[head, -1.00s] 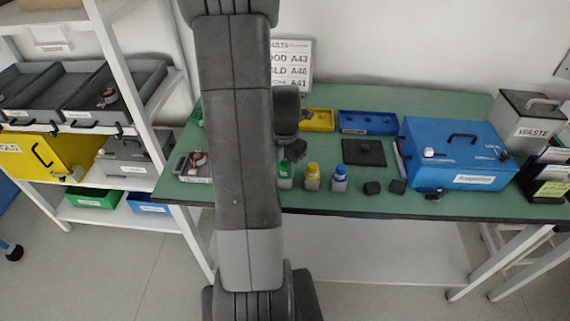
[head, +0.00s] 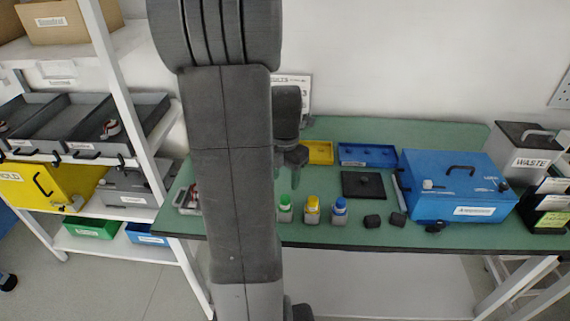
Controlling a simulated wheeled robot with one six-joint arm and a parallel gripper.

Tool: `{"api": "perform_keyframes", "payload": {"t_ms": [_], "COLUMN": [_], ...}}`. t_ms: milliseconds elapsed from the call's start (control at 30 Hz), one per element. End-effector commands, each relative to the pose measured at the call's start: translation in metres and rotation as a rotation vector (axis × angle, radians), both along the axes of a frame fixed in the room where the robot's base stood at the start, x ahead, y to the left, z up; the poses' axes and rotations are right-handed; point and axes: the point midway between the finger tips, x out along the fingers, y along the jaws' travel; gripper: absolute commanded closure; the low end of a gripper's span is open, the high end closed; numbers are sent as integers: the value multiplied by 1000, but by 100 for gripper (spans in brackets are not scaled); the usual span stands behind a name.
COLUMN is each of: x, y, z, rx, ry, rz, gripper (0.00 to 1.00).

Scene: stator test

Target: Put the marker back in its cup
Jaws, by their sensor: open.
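A thin pale rod-like thing (head: 399,188) stands or leans at the left side of the blue box.
A blue box (head: 457,193) and a grey waste bin (head: 527,150) fill the right of the table (head: 420,133). Small black blocks (head: 373,221) lie near the front edge. A black plate (head: 363,185), yellow tray (head: 319,152) and blue tray (head: 367,155) lie behind. Shelving (head: 131,105) stands left.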

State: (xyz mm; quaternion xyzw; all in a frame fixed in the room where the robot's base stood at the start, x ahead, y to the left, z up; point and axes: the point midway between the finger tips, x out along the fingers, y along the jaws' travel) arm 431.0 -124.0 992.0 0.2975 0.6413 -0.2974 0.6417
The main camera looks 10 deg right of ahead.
Motion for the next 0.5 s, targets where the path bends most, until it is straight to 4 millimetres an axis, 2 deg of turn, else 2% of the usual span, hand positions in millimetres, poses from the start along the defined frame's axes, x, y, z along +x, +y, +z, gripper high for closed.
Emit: {"api": "perform_keyframes", "payload": {"t_ms": [33,200,500], "x": [1,0,0], "y": [0,0,0], "z": [11,33,40], "rx": [0,-1,0], "ry": [-6,-2,1], "rz": [0,0,0], "gripper": [52,52,52]}}
